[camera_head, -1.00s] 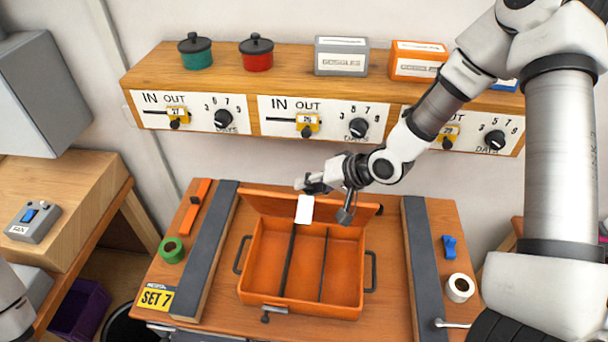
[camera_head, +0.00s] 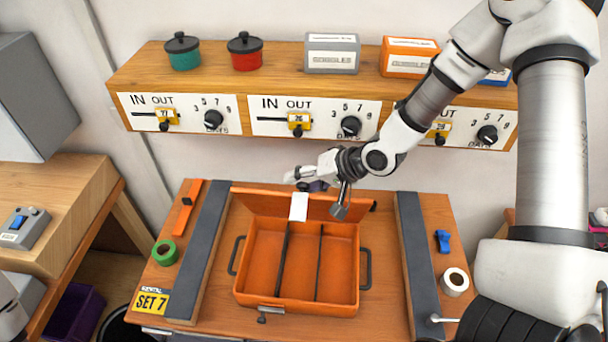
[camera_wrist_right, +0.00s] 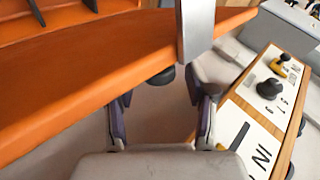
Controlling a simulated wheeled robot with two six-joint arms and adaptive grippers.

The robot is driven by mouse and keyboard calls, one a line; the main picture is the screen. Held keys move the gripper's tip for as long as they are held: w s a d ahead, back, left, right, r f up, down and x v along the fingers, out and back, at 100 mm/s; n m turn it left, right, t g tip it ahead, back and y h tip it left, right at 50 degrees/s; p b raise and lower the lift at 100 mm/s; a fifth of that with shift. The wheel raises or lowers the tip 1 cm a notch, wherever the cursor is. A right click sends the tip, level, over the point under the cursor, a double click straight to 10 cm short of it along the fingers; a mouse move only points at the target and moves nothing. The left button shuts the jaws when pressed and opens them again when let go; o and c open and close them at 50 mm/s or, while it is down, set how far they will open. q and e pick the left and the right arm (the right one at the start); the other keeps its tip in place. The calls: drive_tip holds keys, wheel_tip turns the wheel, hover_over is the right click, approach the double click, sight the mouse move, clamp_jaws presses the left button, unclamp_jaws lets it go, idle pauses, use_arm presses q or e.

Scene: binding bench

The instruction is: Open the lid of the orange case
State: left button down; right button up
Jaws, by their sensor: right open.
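The orange case (camera_head: 242,286) sits on the bench between two dark rails. Its lid (camera_head: 262,203) stands raised at the back, and the inside with two dark dividers is exposed. A white tag (camera_head: 299,207) hangs at the lid's front. My right gripper (camera_head: 302,180) is open and empty at the lid's upper edge. In the right wrist view the lid (camera_wrist_right: 100,88) crosses above the open fingers (camera_wrist_right: 160,112), with nothing between their tips. I cannot tell whether the gripper touches the lid. My left gripper is out of view.
A shelf (camera_head: 240,90) with dials, pots and boxes runs behind the bench, close to my right gripper. Green tape (camera_head: 165,253) and an orange tool (camera_head: 187,207) lie left. A blue clip (camera_head: 443,241) and white roll (camera_head: 455,282) lie right.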

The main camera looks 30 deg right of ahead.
wheel_tip(320, 180, up, 10)
drive_tip(key=shift+f, duration=0.2)
drive_tip(key=shift+w+d+f, duration=0.15)
drive_tip(key=shift+w+d, duration=0.05)
drive_tip(key=c, duration=0.9)
drive_tip(key=h+b, duration=0.1)
drive_tip(key=d+h+b, duration=0.1)
drive_tip(key=h+b, duration=0.3)
drive_tip(key=shift+w+d+g, duration=0.15)
drive_tip(key=shift+w+g, duration=0.1)
drive_tip(key=shift+g, duration=0.15)
clamp_jaws()
wheel_tip(320, 180, up, 3)
drive_tip(key=s+a+m+g+h+b, duration=0.1)
drive_tip(key=a+h+b, duration=0.2)
drive_tip(key=h, duration=0.1)
drive_tip(key=d+b+x, duration=0.1)
drive_tip(key=b+x, duration=0.3)
drive_tip(key=x, duration=0.5)
drive_tip(key=shift+s+f+g+h+b, duration=0.25)
drive_tip(key=shift+f+g+h+b, duration=0.05)
drive_tip(key=shift+f+b, duration=0.05)
